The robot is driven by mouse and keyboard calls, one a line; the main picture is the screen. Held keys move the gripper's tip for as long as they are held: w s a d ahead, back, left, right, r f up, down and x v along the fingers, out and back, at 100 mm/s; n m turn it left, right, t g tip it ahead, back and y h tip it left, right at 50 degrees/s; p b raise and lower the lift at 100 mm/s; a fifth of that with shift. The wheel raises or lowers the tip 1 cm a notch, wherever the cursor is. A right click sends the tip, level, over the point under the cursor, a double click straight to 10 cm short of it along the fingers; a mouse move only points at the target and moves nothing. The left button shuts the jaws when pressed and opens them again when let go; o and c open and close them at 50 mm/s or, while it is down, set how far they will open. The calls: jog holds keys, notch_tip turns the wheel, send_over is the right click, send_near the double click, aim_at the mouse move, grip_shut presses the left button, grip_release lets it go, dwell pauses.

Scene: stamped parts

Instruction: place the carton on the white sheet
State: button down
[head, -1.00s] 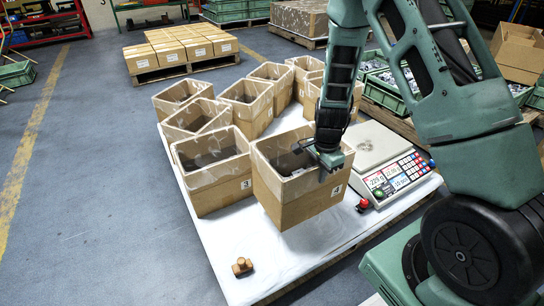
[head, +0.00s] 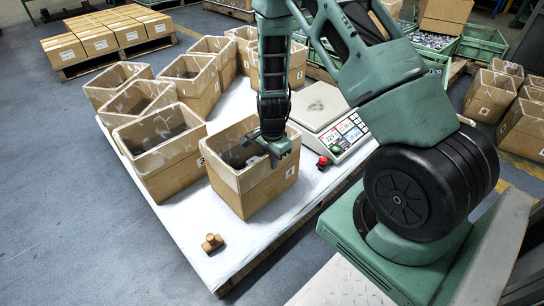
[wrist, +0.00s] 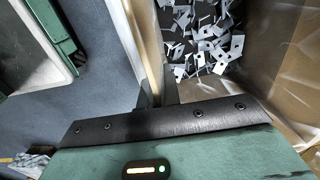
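The carton (head: 262,187) is an open brown box with a label on its front side. It stands upright and appears to rest on the white sheet (head: 190,232), near the sheet's front right edge. My gripper (head: 268,150) is at the carton's right rim, pointing down. In the wrist view, the carton's wall (wrist: 150,40) runs between the dark fingers (wrist: 158,92), which look shut on it. Grey stamped metal parts (wrist: 205,40) lie inside the carton. The lower finger ends are partly hidden by my gripper body.
Carton 3 (head: 165,165) stands close at the left, with several more open cartons behind. A scale (head: 335,120) with a red button (head: 323,161) beside it is at the right. A small brown wooden piece (head: 212,243) lies on bare sheet in front.

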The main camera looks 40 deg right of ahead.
jog(key=shift+w+f, duration=0.1)
jog(key=shift+f, duration=0.35)
jog(key=c, duration=2)
grip_release()
jog(key=shift+f, duration=0.2)
jog(key=o, duration=0.4)
